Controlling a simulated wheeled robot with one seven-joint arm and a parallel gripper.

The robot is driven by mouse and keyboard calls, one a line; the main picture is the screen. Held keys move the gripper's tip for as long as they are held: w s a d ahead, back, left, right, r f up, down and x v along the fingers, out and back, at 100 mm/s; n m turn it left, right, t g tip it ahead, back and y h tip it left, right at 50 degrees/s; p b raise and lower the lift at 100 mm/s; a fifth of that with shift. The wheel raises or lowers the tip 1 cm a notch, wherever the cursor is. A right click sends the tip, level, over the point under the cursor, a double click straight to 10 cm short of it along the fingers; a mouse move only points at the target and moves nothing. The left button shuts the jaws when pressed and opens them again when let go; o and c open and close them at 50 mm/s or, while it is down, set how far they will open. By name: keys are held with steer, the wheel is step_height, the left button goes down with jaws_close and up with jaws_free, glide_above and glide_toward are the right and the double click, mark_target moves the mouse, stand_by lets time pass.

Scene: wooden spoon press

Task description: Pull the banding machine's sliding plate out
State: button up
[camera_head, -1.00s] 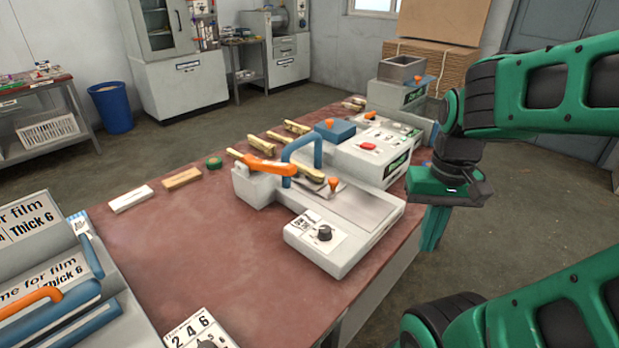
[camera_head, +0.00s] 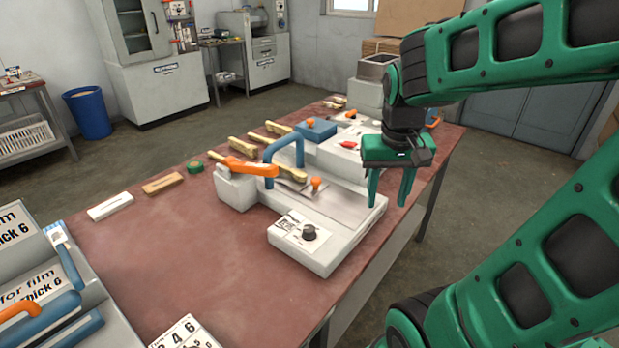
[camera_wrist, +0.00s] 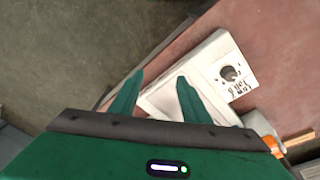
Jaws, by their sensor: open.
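The white machine with a blue U-shaped handle and an orange lever stands on the red-brown table; I take it for the banding machine (camera_head: 305,250). A flat grey metal plate (camera_head: 335,207) lies on its top, and a small orange knob (camera_head: 316,184) stands at the plate's far left part. I cannot tell for sure which piece slides. My gripper (camera_head: 388,198) is open and empty, fingers pointing down, at the right end of the machine near the table edge. In the wrist view the fingers (camera_wrist: 160,75) show over the machine's pale body (camera_wrist: 190,65); the orange knob is not clearly visible there.
Another white machine with a red button (camera_head: 347,145) and a blue block (camera_head: 315,130) stands behind. Several wooden spoon pieces (camera_head: 240,148) lie to the left. A grey box with blue handles (camera_head: 60,285) is at the near left.

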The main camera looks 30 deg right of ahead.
steer(key=w+a+r+t, duration=0.1)
steer(key=w+t, duration=0.1)
steer(key=w, duration=0.8)
steer(key=n+t, duration=0.1)
glide_toward(316, 179)
steer(key=shift+h, duration=0.3)
steer(key=x, duration=0.8)
steer(key=shift+a+f, duration=0.15)
steer(key=shift+a, duration=0.1)
